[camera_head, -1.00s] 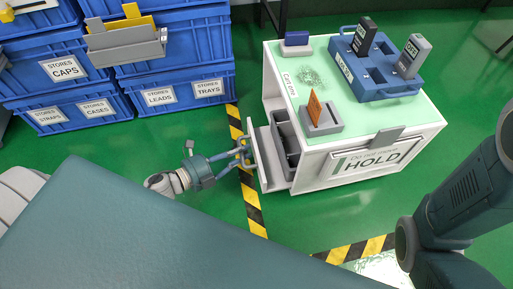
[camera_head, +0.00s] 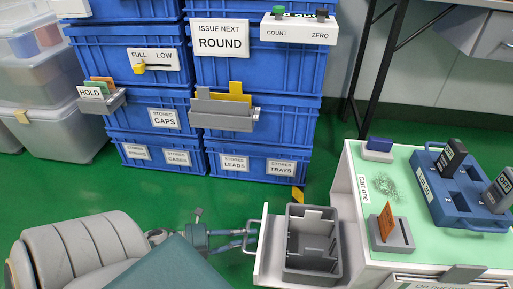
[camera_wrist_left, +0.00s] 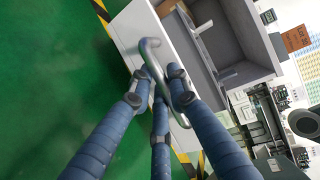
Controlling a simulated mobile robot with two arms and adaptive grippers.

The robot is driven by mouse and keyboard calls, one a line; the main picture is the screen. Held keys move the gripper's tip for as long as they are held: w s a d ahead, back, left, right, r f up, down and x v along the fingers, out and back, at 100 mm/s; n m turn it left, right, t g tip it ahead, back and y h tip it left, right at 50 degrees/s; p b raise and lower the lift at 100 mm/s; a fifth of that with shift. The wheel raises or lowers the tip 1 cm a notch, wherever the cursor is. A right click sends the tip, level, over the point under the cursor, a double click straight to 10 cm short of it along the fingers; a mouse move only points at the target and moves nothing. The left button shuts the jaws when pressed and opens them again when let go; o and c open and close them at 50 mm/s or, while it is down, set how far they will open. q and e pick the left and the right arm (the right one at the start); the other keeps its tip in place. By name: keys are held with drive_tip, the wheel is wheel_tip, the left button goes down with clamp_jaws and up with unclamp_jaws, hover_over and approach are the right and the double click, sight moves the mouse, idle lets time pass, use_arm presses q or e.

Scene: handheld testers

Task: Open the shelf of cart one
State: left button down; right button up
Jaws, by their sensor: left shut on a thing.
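Cart one (camera_head: 349,190) is a white cart with a green top, at the right of the head view. Its shelf (camera_head: 265,268), a white drawer, stands pulled out to the left. A grey divided bin (camera_head: 312,245) sits in it. The shelf's front carries a metal bar handle (camera_head: 250,236), also seen in the left wrist view (camera_wrist_left: 150,47). My left gripper (camera_head: 242,240) is shut on this handle; its blue fingers (camera_wrist_left: 162,88) close around the bar in the left wrist view. My right gripper is not in view.
On the cart top are a blue tray (camera_head: 452,212) with handheld testers, a grey holder (camera_head: 391,236) with an orange card, and a small blue-and-grey block (camera_head: 378,149). Blue stacked crates (camera_head: 255,133) stand behind. Green floor (camera_head: 100,200) is clear left of the shelf.

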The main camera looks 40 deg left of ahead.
use_arm(q)
drive_tip(key=shift+s+a, duration=0.3)
drive_tip(key=c, duration=1.6)
unclamp_jaws()
drive_tip(key=shift+a, duration=0.1)
drive_tip(key=v, duration=1.2)
